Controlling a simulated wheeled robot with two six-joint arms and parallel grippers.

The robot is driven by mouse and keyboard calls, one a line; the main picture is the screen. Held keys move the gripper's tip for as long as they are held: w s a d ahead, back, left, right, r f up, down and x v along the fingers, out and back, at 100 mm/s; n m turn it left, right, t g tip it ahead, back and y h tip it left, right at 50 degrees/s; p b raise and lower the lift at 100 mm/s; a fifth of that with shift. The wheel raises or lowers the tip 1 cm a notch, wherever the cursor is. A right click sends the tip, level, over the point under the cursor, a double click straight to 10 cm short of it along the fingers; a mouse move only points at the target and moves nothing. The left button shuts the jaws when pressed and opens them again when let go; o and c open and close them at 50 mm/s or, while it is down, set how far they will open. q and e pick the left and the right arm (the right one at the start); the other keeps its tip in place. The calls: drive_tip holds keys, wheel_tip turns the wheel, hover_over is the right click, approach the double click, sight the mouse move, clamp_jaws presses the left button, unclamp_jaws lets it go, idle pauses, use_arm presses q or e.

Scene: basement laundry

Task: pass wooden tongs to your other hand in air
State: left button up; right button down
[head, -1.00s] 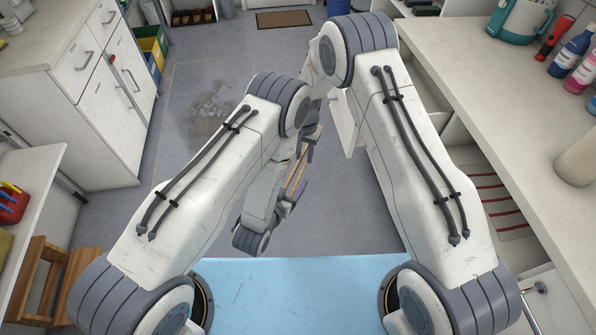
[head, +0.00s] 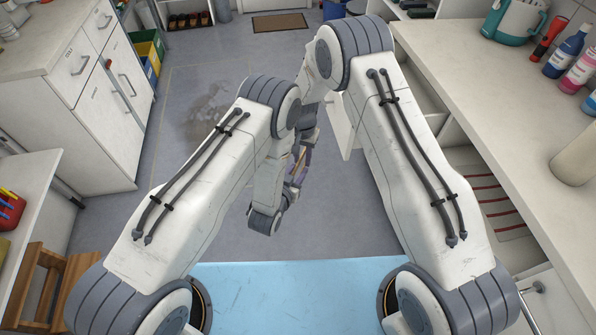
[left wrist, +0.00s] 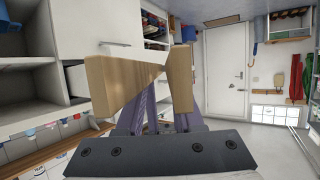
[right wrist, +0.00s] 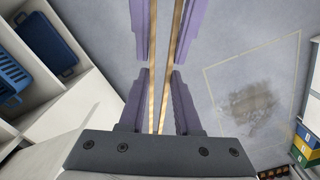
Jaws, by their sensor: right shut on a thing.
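The wooden tongs (head: 298,163) are held in the air between my two arms, and only a sliver of them shows in the head view. In the right wrist view, my right gripper (right wrist: 160,72) is shut on the two thin wooden bars of the tongs (right wrist: 156,100). The fingers of my left gripper (right wrist: 168,58) come in from the top of that view, one on either side of the bars. In the left wrist view, the broad wooden ends of the tongs (left wrist: 115,82) stand in front of my left gripper's spread fingers (left wrist: 160,110) and partly hide them.
A light blue surface (head: 300,285) lies in front of me, below the arms. White cabinets (head: 85,100) stand at the left. The grey floor between is clear.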

drive_tip(key=c, duration=0.5)
unclamp_jaws()
drive_tip(key=shift+w+a, duration=0.1)
drive_tip(key=shift+a, duration=0.05)
wheel_tip(320, 180, up, 12)
drive_tip(key=s+d+r+n+h, duration=0.5)
drive_tip(key=s+d+r+n, duration=0.55)
drive_tip(key=s+r, duration=0.2)
drive_tip(key=s+a+r+y, duration=0.1)
drive_tip(key=s+a+y, duration=0.1)
drive_tip(key=s, duration=0.4)
drive_tip(key=s+a+r+n+y, duration=0.1)
drive_tip(key=s+a+y, duration=0.1)
drive_tip(key=s+a, duration=0.2)
drive_tip(key=s+a+r+y, duration=0.1)
drive_tip(key=s+a+y, duration=0.1)
drive_tip(key=s, duration=0.8)
drive_tip(key=shift+a+n, duration=0.25)
drive_tip(key=shift+a, duration=0.2)
